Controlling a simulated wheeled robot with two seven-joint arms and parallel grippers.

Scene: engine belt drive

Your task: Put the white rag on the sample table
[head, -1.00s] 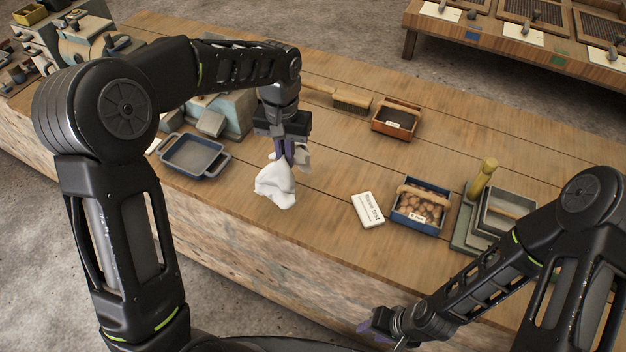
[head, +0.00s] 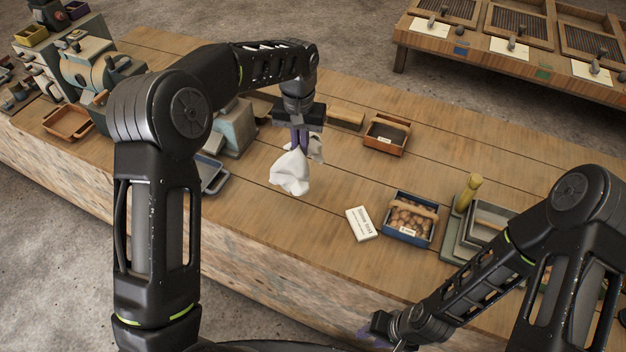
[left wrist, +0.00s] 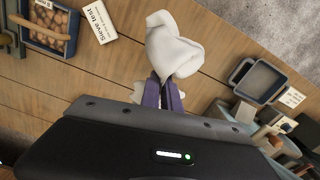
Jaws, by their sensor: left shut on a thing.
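The white rag (head: 290,174) hangs crumpled from my left gripper (head: 300,148), whose purple fingers are shut on it. In the head view it is over the wooden workbench, left of the white sign card; whether it touches the wood I cannot tell. In the left wrist view the rag (left wrist: 176,46) bulges out past the fingertips of the left gripper (left wrist: 165,90). My right gripper (head: 375,335) is low at the front of the bench, partly cut off and dark; its jaws are unclear. Which table is the sample table is not readable here.
The workbench (head: 270,230) holds a "Sieve test" card (head: 361,224), a blue box of brown lumps (head: 411,219), an orange-rimmed box (head: 387,135) and a blue tray (head: 213,176). A second table (head: 480,62) with sieve trays and white cards stands at the back right, across bare floor.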

